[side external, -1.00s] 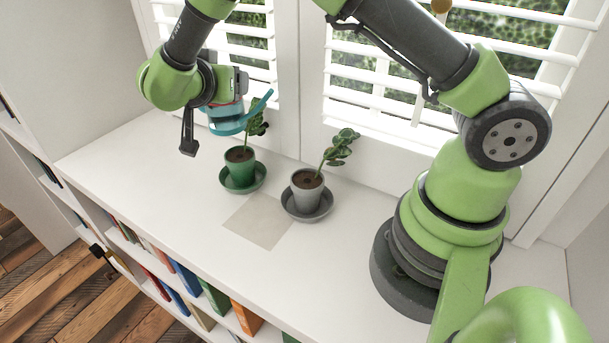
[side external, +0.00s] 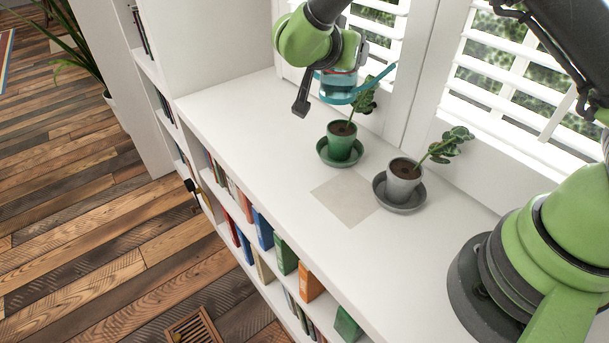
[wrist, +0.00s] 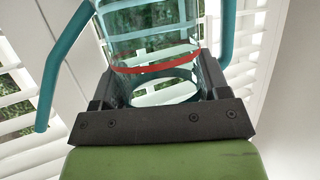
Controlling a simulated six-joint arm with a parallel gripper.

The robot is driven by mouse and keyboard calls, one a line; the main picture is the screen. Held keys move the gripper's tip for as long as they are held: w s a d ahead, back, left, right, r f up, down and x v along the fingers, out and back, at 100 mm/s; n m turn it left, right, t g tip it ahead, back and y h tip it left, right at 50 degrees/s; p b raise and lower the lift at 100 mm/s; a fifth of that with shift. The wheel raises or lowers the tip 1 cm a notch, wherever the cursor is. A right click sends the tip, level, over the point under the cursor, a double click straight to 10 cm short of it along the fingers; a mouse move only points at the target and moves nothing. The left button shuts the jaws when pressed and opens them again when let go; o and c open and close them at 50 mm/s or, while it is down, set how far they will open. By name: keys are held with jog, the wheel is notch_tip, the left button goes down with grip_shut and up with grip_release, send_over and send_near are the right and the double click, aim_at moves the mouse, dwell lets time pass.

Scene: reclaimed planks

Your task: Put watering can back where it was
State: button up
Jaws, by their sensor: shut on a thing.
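The watering can has a clear body with a red band and teal spout and handle parts. In the side external view the watering can (side external: 338,88) hangs in the air above and just behind the green pot, near the window. My gripper (side external: 348,62) is shut on it. In the wrist view the can's clear body (wrist: 150,35) sits between the dark jaws of my gripper (wrist: 158,88), with teal parts on both sides. A pale beige square (side external: 345,198) lies bare on the white shelf top, in front of the pots. The can's underside is not clearly visible.
A green pot (side external: 340,147) with a plant stands on a green saucer, its leaves close to the can. A grey pot (side external: 403,182) with a plant stands on a grey saucer to its right. Shuttered windows are behind. The shelf top's left part (side external: 232,115) is clear.

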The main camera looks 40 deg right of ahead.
jog(key=w+a+r+n+t+y, duration=0.1)
jog(key=w+a+n+t+y, duration=0.4)
jog(key=a+n+t+y, duration=0.45)
jog(key=s+a+f+n+g+y, duration=0.3)
jog(key=s+a+f+n+y, duration=0.15)
jog(key=n+y, duration=0.35)
jog(key=shift+s+a+f, duration=0.15)
jog(key=shift+f, duration=1.45)
jog(key=shift+s+a+f, duration=0.1)
jog(key=shift+a+f, duration=0.05)
jog(key=shift+f, duration=1.45)
jog(key=shift+s+a+f, duration=0.15)
jog(key=shift+f, duration=1.45)
jog(key=shift+f, duration=0.1)
jog(key=o, duration=1.2)
